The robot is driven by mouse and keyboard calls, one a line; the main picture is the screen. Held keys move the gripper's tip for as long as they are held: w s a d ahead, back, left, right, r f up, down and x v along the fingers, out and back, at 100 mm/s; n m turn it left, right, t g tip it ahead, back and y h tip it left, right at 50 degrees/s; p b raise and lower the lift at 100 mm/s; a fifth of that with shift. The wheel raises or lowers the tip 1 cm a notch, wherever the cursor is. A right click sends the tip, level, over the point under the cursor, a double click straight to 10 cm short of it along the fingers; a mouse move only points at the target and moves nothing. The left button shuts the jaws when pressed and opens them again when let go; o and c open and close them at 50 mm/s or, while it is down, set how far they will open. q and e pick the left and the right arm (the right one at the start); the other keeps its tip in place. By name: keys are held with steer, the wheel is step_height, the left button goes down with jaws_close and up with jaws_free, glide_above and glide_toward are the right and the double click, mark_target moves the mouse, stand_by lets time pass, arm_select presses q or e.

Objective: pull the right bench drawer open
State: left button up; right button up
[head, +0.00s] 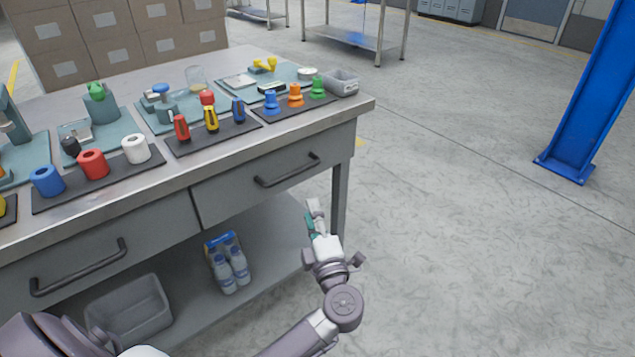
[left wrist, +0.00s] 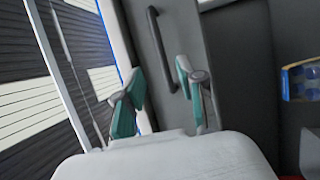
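The right bench drawer (head: 230,195) is grey and sits flush in the bench front, shut. Its dark bar handle (head: 287,171) is bare in the head view. My left gripper (head: 313,215) is in front of the drawer, below and right of the handle. In the left wrist view a dark bar handle (left wrist: 160,47) on a grey panel lies beyond the fingertips. The teal-padded fingers of my left gripper (left wrist: 158,85) are apart with nothing between them, and no contact with the handle shows. My right gripper is not in view.
The left drawer (head: 150,235) is shut. The bench top (head: 355,103) holds spools, screwdrivers and trays. Bottles (head: 230,268) and a grey bin (head: 130,305) stand on the shelf below. A bench leg (head: 341,190) is close behind my left gripper.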

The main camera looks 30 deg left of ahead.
mark_target(298, 172)
arm_select(q)
steer(key=shift+b+x, duration=0.8)
steer(key=shift+x, duration=5.9)
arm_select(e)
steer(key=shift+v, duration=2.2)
arm_select(q)
steer(key=shift+a, duration=0.1)
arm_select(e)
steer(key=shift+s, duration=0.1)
arm_select(q)
jaws_close()
